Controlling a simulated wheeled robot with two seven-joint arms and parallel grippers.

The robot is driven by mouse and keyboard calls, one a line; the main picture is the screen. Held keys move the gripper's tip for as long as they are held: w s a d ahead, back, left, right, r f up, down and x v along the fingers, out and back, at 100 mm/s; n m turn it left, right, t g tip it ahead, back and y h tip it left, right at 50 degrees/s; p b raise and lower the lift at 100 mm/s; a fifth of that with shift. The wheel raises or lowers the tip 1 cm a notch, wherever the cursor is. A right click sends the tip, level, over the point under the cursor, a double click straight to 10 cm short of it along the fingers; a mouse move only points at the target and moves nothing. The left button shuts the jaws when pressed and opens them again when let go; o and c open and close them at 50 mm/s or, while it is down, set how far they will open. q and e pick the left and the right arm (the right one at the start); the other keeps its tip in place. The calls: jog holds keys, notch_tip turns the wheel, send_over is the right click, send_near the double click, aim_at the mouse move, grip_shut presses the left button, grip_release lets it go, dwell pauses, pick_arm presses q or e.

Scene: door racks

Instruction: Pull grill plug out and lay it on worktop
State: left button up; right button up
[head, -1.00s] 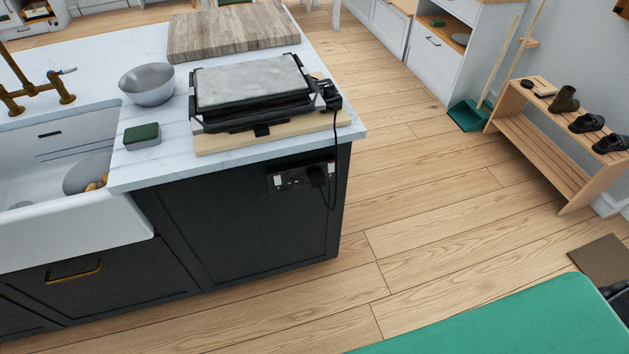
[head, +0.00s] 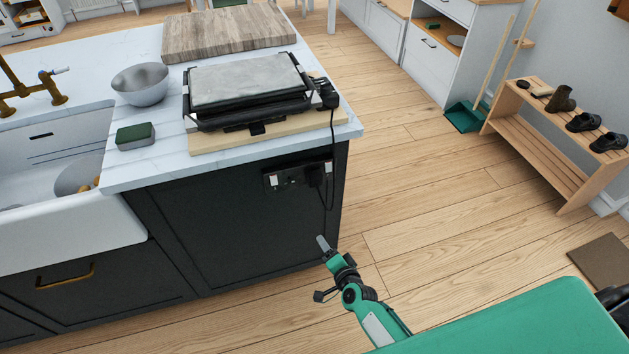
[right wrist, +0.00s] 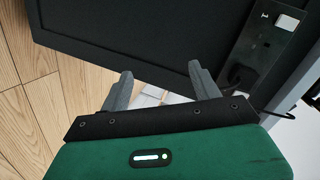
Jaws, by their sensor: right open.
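The black grill plug (head: 316,176) sits in the right part of the dark socket plate (head: 284,179) on the island's end panel. Its cord runs up to the grill (head: 248,90) on the worktop (head: 150,177). My right gripper (head: 322,244) is below the plug in the head view, in front of the dark panel, open and empty. In the right wrist view its two fingers (right wrist: 160,85) are spread apart, with the socket plate (right wrist: 262,50) at the upper right. The plug there is dark and partly hidden near the right finger. My left gripper is out of view.
The grill stands on a wooden board (head: 200,142). A metal bowl (head: 141,84), a green-topped sponge (head: 135,136) and a large wooden board (head: 230,33) are on the worktop. Bare worktop shows along the front edge. A shoe rack (head: 540,140) stands at the right.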

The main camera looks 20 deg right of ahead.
aim_at(317, 182)
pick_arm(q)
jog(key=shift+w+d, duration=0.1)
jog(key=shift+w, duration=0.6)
pick_arm(e)
jog(key=w+r+m+t+h, duration=0.1)
jog(key=w+r+m+t, duration=0.2)
jog(key=r, duration=1.1)
jog(key=shift+w+d+r+m+t, duration=0.35)
jog(key=shift+w+d+m, duration=0.1)
jog(key=shift+w+m, duration=0.75)
pick_arm(q)
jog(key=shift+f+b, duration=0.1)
jog(key=shift+b, duration=0.2)
pick_arm(e)
jog(key=shift+w, duration=0.1)
jog(key=w+b, duration=0.1)
jog(key=w, duration=0.7)
jog(key=shift+w+a, duration=0.15)
jog(key=shift+w, duration=0.2)
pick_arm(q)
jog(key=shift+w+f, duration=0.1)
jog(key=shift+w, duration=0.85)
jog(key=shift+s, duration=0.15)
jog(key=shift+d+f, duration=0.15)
pick_arm(e)
jog(key=shift+f, duration=0.2)
